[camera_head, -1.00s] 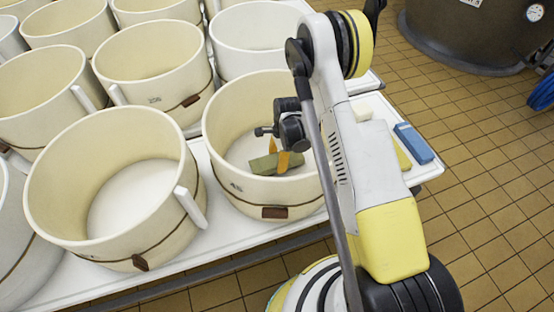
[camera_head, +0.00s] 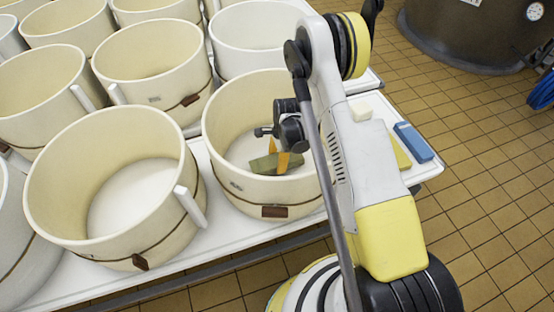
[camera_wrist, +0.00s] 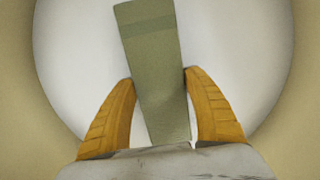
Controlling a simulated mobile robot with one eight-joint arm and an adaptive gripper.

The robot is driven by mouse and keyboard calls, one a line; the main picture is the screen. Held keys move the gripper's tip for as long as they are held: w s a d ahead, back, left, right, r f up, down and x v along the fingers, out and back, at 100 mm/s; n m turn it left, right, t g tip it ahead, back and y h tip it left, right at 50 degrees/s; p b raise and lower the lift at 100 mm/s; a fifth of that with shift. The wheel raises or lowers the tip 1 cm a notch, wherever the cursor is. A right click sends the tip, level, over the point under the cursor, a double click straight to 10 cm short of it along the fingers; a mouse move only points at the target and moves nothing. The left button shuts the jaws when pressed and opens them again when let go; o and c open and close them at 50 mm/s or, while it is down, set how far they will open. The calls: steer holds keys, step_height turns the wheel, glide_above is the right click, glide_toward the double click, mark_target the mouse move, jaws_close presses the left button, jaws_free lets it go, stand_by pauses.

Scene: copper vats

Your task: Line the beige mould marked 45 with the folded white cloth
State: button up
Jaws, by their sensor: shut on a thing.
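The beige mould marked 45 (camera_head: 240,196) stands at the front of the white table, with its mark on the front wall and a brown tag below. My gripper (camera_head: 278,160) reaches down inside it, over its white floor. Its orange fingers are shut on a folded green cloth (camera_head: 263,165). In the wrist view the cloth (camera_wrist: 150,45) is a long, slightly tilted strip between the two fingertips (camera_wrist: 158,77), above the round pale floor. I cannot tell whether it touches the floor. A small off-white folded piece (camera_head: 361,111) lies on the table behind my arm.
A beige mould (camera_head: 110,240) stands close on the left, and another (camera_head: 155,90) behind. A white mould (camera_head: 262,60) stands at the back. A yellow-green piece (camera_head: 399,152) and a blue piece (camera_head: 413,142) lie on the table's right end.

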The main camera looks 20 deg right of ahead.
steer(key=shift+f, duration=0.6)
stand_by(1.4)
steer(key=o, duration=1.4)
steer(key=shift+o, duration=0.2)
step_height(320, 180, up, 12)
steer(key=d, duration=0.1)
steer(key=shift+d, duration=0.25)
